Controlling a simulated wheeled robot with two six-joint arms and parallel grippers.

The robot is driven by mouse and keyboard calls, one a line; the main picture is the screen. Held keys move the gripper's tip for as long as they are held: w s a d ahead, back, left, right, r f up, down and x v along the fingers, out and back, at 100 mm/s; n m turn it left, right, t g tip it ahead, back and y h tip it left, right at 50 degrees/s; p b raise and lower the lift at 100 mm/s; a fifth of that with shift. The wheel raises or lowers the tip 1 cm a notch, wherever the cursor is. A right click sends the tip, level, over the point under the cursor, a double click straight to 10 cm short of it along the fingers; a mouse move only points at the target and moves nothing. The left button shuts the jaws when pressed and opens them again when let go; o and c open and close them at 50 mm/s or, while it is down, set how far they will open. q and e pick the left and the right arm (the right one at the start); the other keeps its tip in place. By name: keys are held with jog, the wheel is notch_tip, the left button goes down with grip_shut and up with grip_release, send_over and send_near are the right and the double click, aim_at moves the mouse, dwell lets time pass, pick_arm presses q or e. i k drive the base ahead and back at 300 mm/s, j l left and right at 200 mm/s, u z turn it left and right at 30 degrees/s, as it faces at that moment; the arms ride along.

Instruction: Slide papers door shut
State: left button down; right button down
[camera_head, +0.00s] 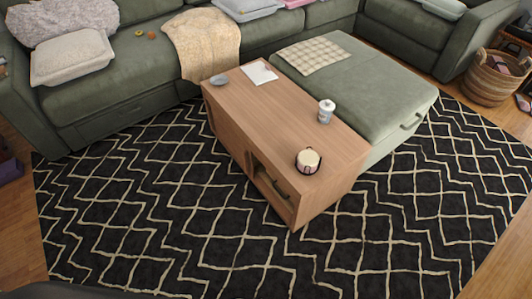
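The wooden coffee table (295,112) stands on the patterned rug, its long side facing me at the lower left. A plain wooden door panel (226,132) covers the left part of that side. The right part is an open compartment (273,187), with something dark inside that is too small to make out. Whether papers lie in it, I cannot tell. A white sheet of paper (259,73) lies on the tabletop. Neither of my grippers is in view.
The green sofa (140,75) is behind. The rug (150,215) in front is clear.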

aim_at(244, 155)
jog(key=i+j+z, duration=0.35)
jog(key=j+z, duration=0.15)
jog(key=j, duration=0.25)
jog(key=i+j+z, duration=0.1)
jog(key=j+z, duration=0.15)
jog(key=j, duration=0.15)
jog(key=i+j+z, duration=0.1)
jog(key=j+z, duration=0.15)
jog(key=j, duration=0.2)
